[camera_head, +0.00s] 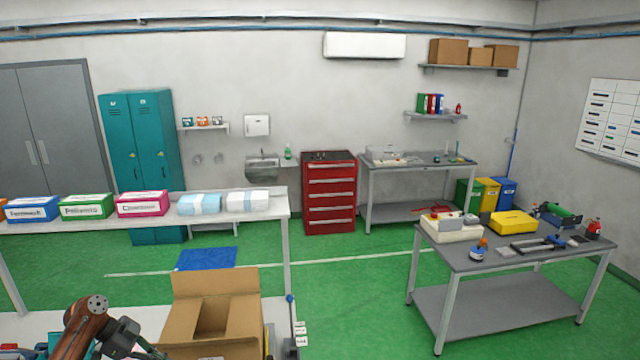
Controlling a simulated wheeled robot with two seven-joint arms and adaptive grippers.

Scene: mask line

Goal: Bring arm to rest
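My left arm (77,328) shows at the bottom left, with a brown link and a dark joint. Its dark gripper (136,345) is low in the picture, just left of an open cardboard box (213,284). The fingers are small and partly cut off by the lower edge, so I cannot tell whether they are open or shut. I see nothing clearly held in them. My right gripper is not in view.
The cardboard box stands on a pale surface (35,325). Behind it, a white shelf (270,207) bears blue, green and pink boxes and two pale packs. A grey workbench (470,262) with tools stands at right.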

